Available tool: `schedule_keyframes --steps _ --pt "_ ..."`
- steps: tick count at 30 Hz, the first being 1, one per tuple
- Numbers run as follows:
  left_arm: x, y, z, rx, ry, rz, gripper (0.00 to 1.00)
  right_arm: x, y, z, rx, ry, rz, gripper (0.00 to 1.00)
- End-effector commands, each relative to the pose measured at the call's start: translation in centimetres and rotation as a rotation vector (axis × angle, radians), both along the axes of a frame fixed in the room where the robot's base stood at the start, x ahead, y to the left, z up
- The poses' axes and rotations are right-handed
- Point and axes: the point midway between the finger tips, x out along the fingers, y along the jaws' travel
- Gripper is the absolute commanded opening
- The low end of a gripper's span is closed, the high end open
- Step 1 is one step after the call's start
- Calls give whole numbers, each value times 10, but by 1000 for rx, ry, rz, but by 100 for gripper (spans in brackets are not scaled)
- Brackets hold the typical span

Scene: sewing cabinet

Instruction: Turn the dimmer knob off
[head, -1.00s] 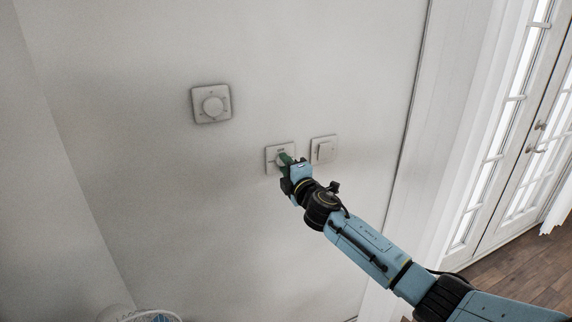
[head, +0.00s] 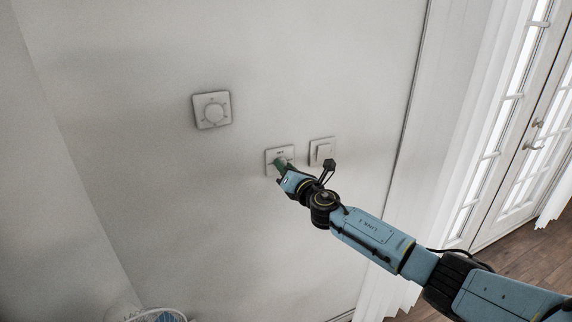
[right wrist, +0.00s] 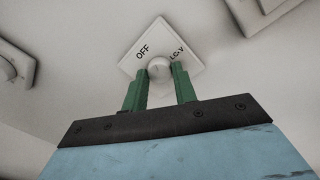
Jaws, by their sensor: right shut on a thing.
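The dimmer knob is a small round pale knob (right wrist: 158,68) on a square white wall plate (head: 271,155). In the right wrist view the plate appears tilted, with "OFF" printed at its upper left and a second, partly covered label at its right. My right gripper (right wrist: 160,76) has its two green fingers on either side of the knob, shut on it. In the head view the gripper (head: 281,165) reaches the plate from the lower right and covers most of the knob. My left gripper is not in view.
A rocker switch (head: 322,151) is close by on the right. A white basket-like object (head: 155,315) shows at the bottom left. Glazed doors (head: 510,165) stand at the right.

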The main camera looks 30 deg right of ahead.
Motion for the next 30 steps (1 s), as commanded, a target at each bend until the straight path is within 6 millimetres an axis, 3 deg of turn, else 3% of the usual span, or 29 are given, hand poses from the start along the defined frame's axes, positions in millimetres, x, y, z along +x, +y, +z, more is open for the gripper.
schedule_keyframes --steps 15,30 --pt "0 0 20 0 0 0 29 0 0 1 -313 16 -1 5" --pt "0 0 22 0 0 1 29 0 0 1 -359 19 0 5"
